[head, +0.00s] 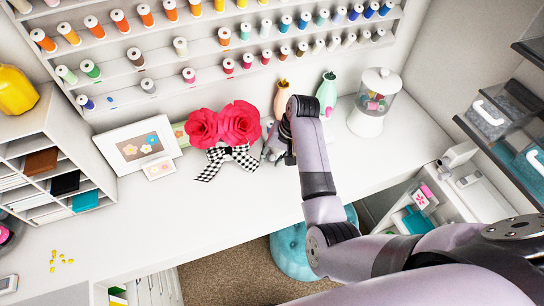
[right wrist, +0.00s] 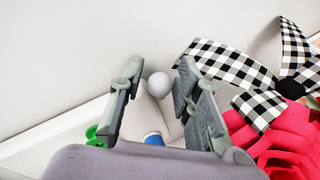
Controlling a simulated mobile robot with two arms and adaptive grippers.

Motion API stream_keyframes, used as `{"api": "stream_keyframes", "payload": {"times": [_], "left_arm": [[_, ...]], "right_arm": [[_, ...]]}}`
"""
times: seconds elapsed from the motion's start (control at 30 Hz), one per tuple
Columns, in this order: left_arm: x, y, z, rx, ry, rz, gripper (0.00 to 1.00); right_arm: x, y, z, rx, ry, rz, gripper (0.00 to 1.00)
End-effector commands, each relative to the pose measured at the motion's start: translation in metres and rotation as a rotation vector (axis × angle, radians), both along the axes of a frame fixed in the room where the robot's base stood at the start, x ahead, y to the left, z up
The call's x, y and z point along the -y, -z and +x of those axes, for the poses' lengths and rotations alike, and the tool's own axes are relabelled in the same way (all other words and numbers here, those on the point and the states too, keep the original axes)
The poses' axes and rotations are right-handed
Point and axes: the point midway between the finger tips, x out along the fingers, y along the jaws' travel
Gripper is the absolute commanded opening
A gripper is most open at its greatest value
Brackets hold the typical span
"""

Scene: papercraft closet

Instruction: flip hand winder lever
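My right gripper (head: 274,148) is at the back of the white desk, just right of the red paper roses, and my arm partly hides it. In the right wrist view, my right gripper (right wrist: 160,82) is open. A round pale knob (right wrist: 158,84) shows between its two fingers, in front of a white tapered body with a blue band (right wrist: 153,138); this looks like the hand winder and its lever. I cannot tell whether the fingers touch it. The winder's base is hidden by the gripper. My left gripper is not in view.
The red roses (head: 222,125) with a checkered bow (head: 229,157) stand close beside the gripper. Picture frames (head: 137,143) lean at left.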

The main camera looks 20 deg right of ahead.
Motion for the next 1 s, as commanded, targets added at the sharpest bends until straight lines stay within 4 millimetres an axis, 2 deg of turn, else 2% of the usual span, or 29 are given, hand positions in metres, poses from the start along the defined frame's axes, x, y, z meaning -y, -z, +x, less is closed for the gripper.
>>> {"api": "stream_keyframes", "payload": {"times": [0.07,0.4,0.63,1.0], "left_arm": [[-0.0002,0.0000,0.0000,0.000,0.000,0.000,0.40],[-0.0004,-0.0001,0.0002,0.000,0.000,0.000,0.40],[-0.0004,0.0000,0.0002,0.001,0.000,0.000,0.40],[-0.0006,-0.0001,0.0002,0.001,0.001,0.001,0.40]], "right_arm": [[0.0001,-0.0001,0.0001,0.000,0.000,0.000,0.23],[0.0004,-0.0002,0.0000,0.000,0.001,0.000,0.00],[0.0007,0.0013,-0.0011,0.010,0.002,-0.001,0.00],[0.0014,0.0055,-0.0032,0.123,0.004,0.002,0.00]]}}
